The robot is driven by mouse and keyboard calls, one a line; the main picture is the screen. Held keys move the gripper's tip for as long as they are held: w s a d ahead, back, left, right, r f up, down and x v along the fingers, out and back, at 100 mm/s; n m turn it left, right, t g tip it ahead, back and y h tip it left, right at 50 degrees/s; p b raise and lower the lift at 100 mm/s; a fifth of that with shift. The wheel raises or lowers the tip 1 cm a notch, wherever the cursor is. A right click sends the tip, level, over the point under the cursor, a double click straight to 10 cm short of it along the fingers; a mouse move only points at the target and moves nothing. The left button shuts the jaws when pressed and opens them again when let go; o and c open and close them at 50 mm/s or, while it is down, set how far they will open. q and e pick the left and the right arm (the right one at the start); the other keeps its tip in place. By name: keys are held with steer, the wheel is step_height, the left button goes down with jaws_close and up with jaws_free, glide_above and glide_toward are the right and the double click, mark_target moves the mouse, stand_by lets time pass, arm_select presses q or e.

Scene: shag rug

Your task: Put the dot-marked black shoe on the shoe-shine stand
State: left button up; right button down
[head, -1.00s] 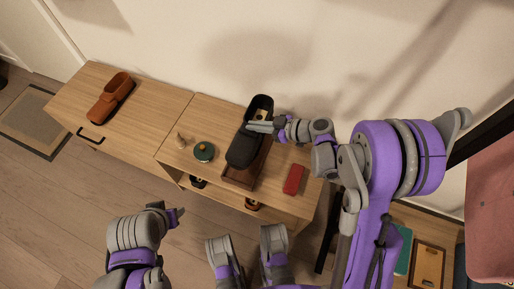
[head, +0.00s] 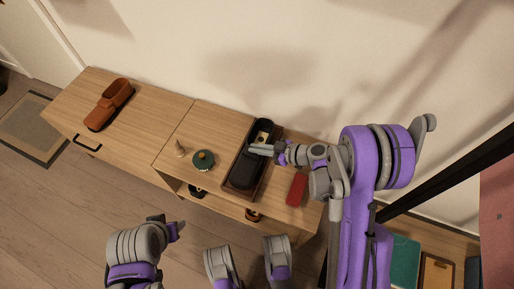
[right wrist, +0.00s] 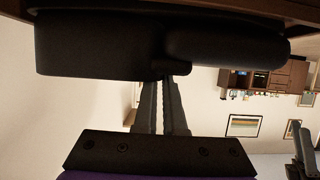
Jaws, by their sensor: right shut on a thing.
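The black shoe (head: 244,172) is over the brown wooden shoe-shine stand (head: 231,199), lined up lengthwise with it, and the stand's rim shows around it. I cannot tell whether its sole touches the stand. A pale yellowish mark (head: 262,137) shows inside the shoe's opening. My right gripper (head: 262,150) is shut on the shoe at its opening. In the right wrist view, the fingers (right wrist: 165,100) reach up to the dark shoe (right wrist: 110,45), with a brown wooden edge above it. My left gripper (head: 176,228) is low at left, apart from everything; its fingers are unclear.
A brown shoe (head: 109,104) lies on the left part of the wooden cabinet (head: 150,122). A green round tin (head: 203,160) and a small pale peg-like object (head: 180,148) are left of the stand. A red block (head: 297,189) is close on its right.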

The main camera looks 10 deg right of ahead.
steer(key=shift+f, duration=0.2)
steer(key=c, duration=1)
jaws_free()
steer(key=shift+r, duration=0.1)
steer(key=shift+r, duration=0.1)
steer(key=shift+s+d+r, duration=0.1)
steer(key=shift+d+r, duration=0.05)
steer(key=shift+d, duration=0.05)
steer(key=p+v, duration=0.2)
steer(key=v, duration=0.9)
steer(key=s+r+m+g+h, duration=0.1)
steer(key=s+r+m+h, duration=0.3)
steer(key=s, duration=0.5)
steer(key=s+r+m+g+h, duration=0.2)
steer(key=s+r+m+h, duration=0.2)
steer(key=s+m+h, duration=0.3)
steer(key=shift+s+a+r, duration=0.3)
steer(key=shift+s+r, duration=0.05)
steer(key=shift+s, duration=0.7)
